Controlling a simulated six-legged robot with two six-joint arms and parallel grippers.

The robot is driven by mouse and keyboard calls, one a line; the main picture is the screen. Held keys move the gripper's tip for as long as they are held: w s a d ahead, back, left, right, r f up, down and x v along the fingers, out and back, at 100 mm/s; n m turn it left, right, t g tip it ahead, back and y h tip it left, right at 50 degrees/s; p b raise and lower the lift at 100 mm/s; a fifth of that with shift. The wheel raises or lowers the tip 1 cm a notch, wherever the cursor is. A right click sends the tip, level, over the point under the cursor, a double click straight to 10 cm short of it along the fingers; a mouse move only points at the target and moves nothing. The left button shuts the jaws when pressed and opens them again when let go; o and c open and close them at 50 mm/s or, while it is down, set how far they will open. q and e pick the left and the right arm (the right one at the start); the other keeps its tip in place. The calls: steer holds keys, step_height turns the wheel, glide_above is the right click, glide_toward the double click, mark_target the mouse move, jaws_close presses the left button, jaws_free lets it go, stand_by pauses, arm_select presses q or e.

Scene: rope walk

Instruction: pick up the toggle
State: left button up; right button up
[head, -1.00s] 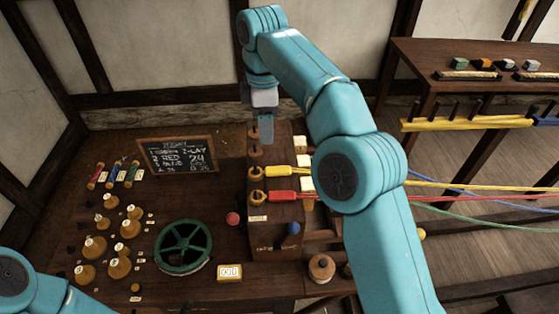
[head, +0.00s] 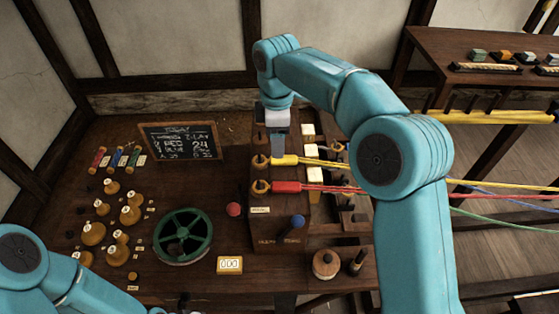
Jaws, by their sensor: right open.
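My right gripper (head: 279,148) points down over the dark wooden block with hooks (head: 265,212), at the inner end of the yellow rope fitting (head: 283,161). Its fingers look thin and edge-on, and nothing shows held between them. The red rope fitting (head: 286,187) lies nearer, on the hook below. I cannot tell which piece is the toggle; part of the block's top is hidden behind the gripper and right arm. My left arm enters at the lower left, and its gripper is out of view.
A green handwheel (head: 183,236), a red ball (head: 234,209) and a blue-topped lever (head: 297,222) stand near the block. A chalkboard (head: 180,141) is behind. Several wooden bobbins (head: 131,214) fill the left. Taut coloured ropes run right (head: 480,197).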

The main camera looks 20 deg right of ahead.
mark_target(274, 161)
steer(key=shift+s+a+f, duration=0.25)
steer(key=shift+s+f, duration=0.3)
steer(key=shift+f, duration=0.35)
steer(key=f, duration=0.3)
steer(key=shift+w+d+p, duration=0.3)
steer(key=shift+p, duration=0.05)
steer(key=shift+w+a+f, duration=0.15)
steer(key=shift+a+f, duration=0.05)
steer(key=shift+f, duration=0.05)
steer(key=shift+a, duration=0.2)
steer(key=shift+s+r, duration=0.15)
steer(key=shift+s, duration=0.15)
steer(key=shift+s+d, duration=0.1)
steer(key=shift+c, duration=1.3)
steer(key=shift+d, duration=0.15)
steer(key=c, duration=0.5)
steer(key=shift+w, duration=0.25)
steer(key=shift+c, duration=1.1)
steer(key=shift+s+a, duration=0.1)
steer(key=shift+a, duration=0.1)
steer(key=shift+d, duration=0.1)
